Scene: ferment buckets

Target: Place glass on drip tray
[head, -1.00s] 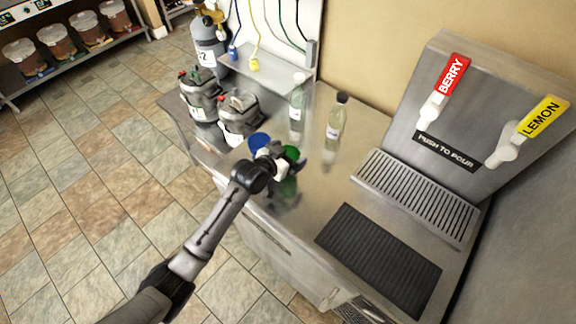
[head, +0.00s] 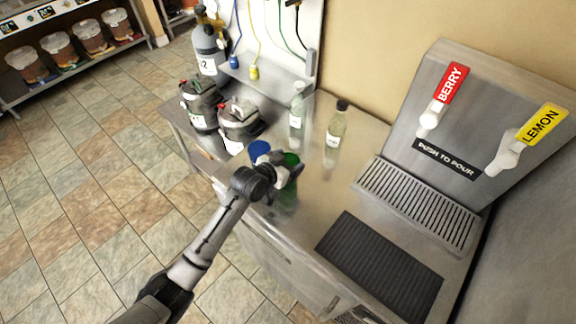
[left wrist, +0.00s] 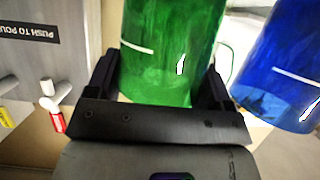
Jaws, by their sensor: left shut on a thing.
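My left gripper (head: 282,168) is over the front left of the steel counter, shut on a green glass (head: 291,160). In the left wrist view the green glass (left wrist: 170,50) sits between the two fingers. A blue glass (head: 259,149) stands just to its left on the counter, and it shows at the right of the left wrist view (left wrist: 280,70). The gripper hides part of both glasses in the head view. I cannot tell if the green glass touches the counter. The slatted drip tray (head: 415,205) lies below the BERRY and LEMON taps, with nothing on it. My right gripper is not in view.
A black ribbed mat (head: 380,265) lies in front of the drip tray. Two bottles, one capped black (head: 337,125), stand behind the glasses. Two dark kegs (head: 238,122) stand at the left. The counter between the glasses and the drip tray is clear.

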